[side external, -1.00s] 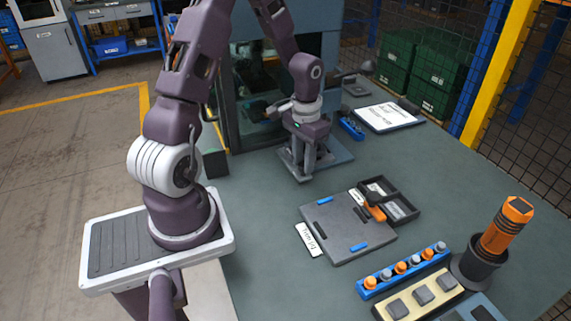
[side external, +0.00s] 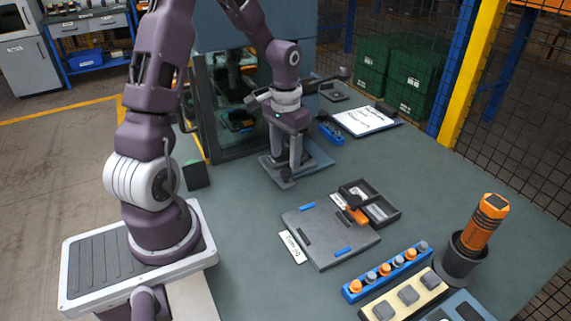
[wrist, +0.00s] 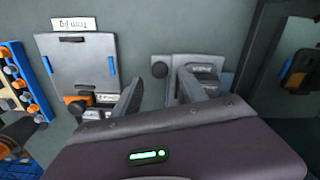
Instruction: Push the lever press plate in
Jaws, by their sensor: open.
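The grey base (side external: 318,160) of the lever press stands on the bench below and behind my gripper. A dark lever arm with a round knob (side external: 344,73) reaches out to the right in the side view. My gripper (side external: 288,162) points down over the base with its fingers apart and nothing between them. My gripper covers much of the press, so I cannot tell whether a finger touches the plate.
A grey jig plate (side external: 318,228) and a black divided tray (side external: 383,212) lie in front. A blue rack (side external: 385,272) and a torch in a dark cup (side external: 463,262) stand front right. A clipboard (side external: 365,120) lies behind right. A glazed machine cabinet (side external: 205,105) stands behind.

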